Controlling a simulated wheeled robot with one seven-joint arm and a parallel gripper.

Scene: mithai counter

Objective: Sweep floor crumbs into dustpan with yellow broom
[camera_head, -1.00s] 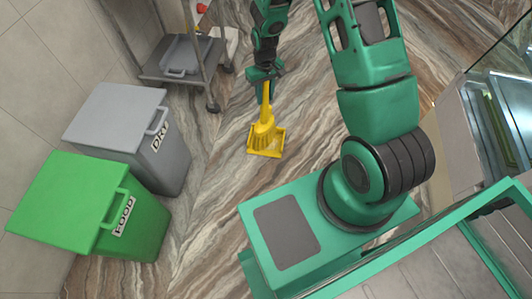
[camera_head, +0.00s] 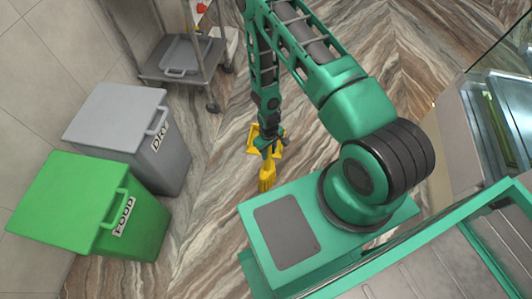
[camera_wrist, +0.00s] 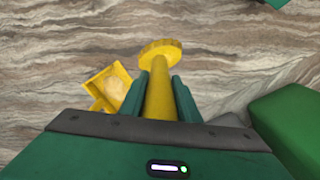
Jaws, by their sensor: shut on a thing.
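The yellow broom is held by its handle in my gripper (camera_wrist: 160,98), whose two fingers close on either side of it. In the head view the broom's head (camera_head: 267,179) hangs on the near side of my gripper (camera_head: 269,147). In the wrist view the handle (camera_wrist: 160,88) runs between the fingers to a wider round yellow part. The yellow dustpan (camera_head: 252,146) lies on the floor, partly hidden behind my arm and gripper. It also shows in the wrist view (camera_wrist: 98,84), left of the broom, with a paler inside. I cannot make out any crumbs.
A grey DRY bin (camera_head: 115,120) and a green FOOD bin (camera_head: 75,200) stand along the left wall. A metal trolley (camera_head: 160,75) on castors stands at the upper left. The streaked floor (camera_head: 215,190) between the bins and my base is clear.

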